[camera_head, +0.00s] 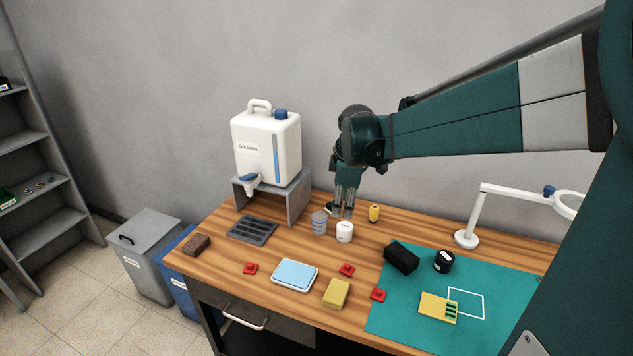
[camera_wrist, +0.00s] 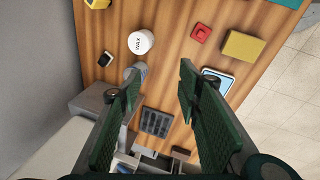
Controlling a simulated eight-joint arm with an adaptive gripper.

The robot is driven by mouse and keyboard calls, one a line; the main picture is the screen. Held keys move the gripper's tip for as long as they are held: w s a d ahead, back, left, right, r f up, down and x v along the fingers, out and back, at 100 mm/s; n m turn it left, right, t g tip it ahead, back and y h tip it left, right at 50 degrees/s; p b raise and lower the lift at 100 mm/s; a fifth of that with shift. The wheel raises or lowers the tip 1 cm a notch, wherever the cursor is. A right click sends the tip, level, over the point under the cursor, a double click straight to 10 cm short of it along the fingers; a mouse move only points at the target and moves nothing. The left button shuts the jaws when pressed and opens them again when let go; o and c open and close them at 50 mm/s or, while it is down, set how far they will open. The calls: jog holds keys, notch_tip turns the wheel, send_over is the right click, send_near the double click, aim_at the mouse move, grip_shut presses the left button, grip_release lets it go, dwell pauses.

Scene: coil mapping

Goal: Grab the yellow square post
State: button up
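A small upright yellow post (camera_head: 374,213) stands toward the back of the wooden table, right of the white jar. Its cross-section is too small to make out. In the wrist view, a yellow piece that appears to be this post (camera_wrist: 97,3) is cut off at the top left edge. My gripper (camera_head: 343,208) points down over the back of the table, left of the post and apart from it. In the wrist view, the two green fingers of my gripper (camera_wrist: 160,72) are spread wide with nothing between them.
A white wax jar (camera_head: 345,232) and a grey can (camera_head: 319,223) stand close by the gripper. A cleaner jug (camera_head: 267,143) sits on a grey stand at left. A yellow block (camera_head: 336,293), red pieces and a teal mat (camera_head: 400,322) lie nearer the front.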

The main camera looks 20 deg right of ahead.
jog(key=w+d+f+n+g+p, duration=0.2)
jog(key=w+d+f+n+p, duration=0.25)
jog(key=w+d, duration=0.5)
jog(key=n+p, duration=0.4)
send_over(375, 207)
jog(key=shift+g+y, duration=0.4)
jog(key=f, duration=0.4)
jog(key=a+f, duration=0.1)
jog(key=f, duration=0.1)
jog(key=shift+s+f, duration=0.1)
jog(key=shift+s, duration=0.05)
jog(key=shift+d+f+p, duration=0.3)
jog(key=shift+d+f, duration=0.05)
jog(key=shift+f, duration=0.05)
jog(key=shift+f, duration=1.3)
jog(key=shift+d+f, duration=0.1)
jog(key=shift+f, duration=2.5)
jog(key=shift+c, duration=0.7)
jog(key=c, duration=0.9)
